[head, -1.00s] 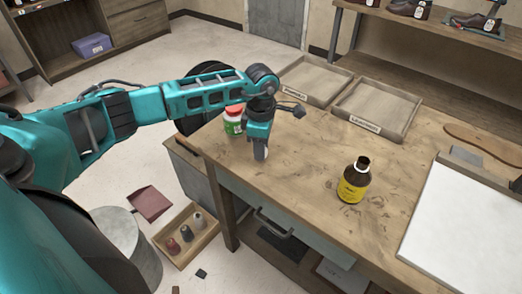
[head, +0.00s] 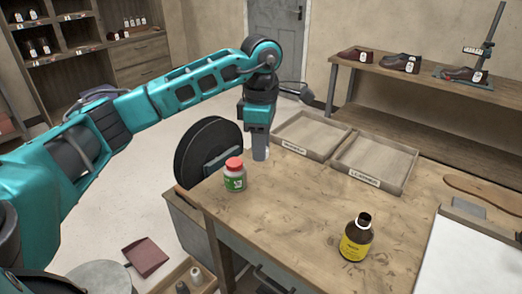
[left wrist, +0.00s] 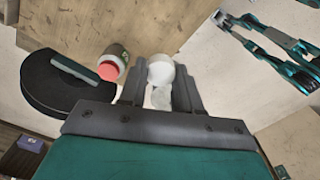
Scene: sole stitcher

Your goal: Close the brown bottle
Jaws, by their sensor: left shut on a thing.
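The brown bottle (head: 356,240) with a yellow label stands upright on the workbench (head: 290,215). Its dark mouth is open at the top, with a white ring at the neck. My left gripper (head: 261,150) is well to the left of and farther back than the bottle, above the bench's far left part. In the left wrist view its fingers (left wrist: 160,92) are shut on a small white round thing (left wrist: 160,68), which looks like a cap. My right gripper does not show.
A red-capped jar (head: 235,176) stands close to my left gripper, also in the left wrist view (left wrist: 115,62). A black disc (head: 207,150) is left of it. Two shallow trays (head: 375,182) lie at the back. A white board (head: 450,255) is at right. Bench between jar and bottle is clear.

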